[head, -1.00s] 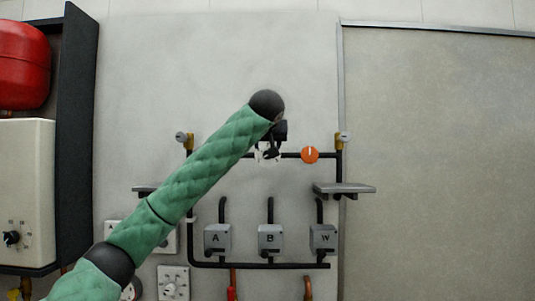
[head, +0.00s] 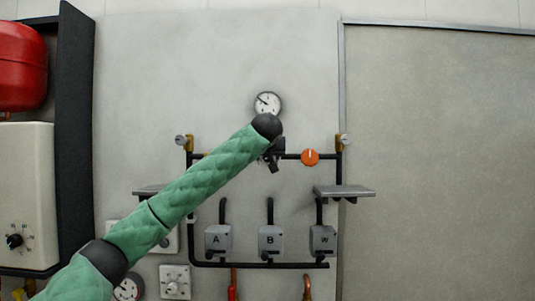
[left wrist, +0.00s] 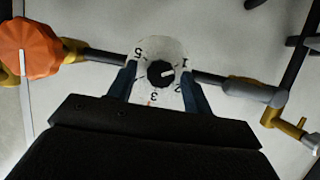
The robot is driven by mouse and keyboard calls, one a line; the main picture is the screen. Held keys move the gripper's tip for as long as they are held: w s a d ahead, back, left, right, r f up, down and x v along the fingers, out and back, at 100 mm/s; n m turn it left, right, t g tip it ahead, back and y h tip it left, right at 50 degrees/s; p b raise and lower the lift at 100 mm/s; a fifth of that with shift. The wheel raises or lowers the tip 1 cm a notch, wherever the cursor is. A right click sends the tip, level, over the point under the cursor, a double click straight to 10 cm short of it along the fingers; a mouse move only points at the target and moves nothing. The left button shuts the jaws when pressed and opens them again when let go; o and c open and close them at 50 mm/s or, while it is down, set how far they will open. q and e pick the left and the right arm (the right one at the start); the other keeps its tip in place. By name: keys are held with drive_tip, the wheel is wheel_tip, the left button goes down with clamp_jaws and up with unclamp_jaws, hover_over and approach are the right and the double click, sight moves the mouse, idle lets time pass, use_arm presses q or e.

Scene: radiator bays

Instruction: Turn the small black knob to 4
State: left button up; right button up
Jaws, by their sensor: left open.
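The small black knob (left wrist: 160,74) sits on a white dial plate (left wrist: 145,50) in the left wrist view. The numbers 5, 1, 2 and 3 show around it; 4 is not visible, with a finger covering the left side. The knob's white mark points right, at about 1 or between 1 and 2. A small red mark lies near the 3. My left gripper (left wrist: 157,87) is open, one finger on each side of the knob; I cannot tell whether they touch it. In the head view my left gripper (head: 272,161) hides the knob. My right gripper is not in view.
An orange knob (head: 310,157) sits on the black pipe just right of the gripper. A round gauge (head: 267,103) is above. Grey boxes A (head: 217,240), B (head: 270,240) and W (head: 323,240) are below. A grey shelf (head: 344,191) juts out at right.

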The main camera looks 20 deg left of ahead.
use_arm(q)
drive_tip(key=c, duration=1)
drive_tip(key=shift+o, duration=0.2)
drive_tip(key=shift+f, duration=0.1)
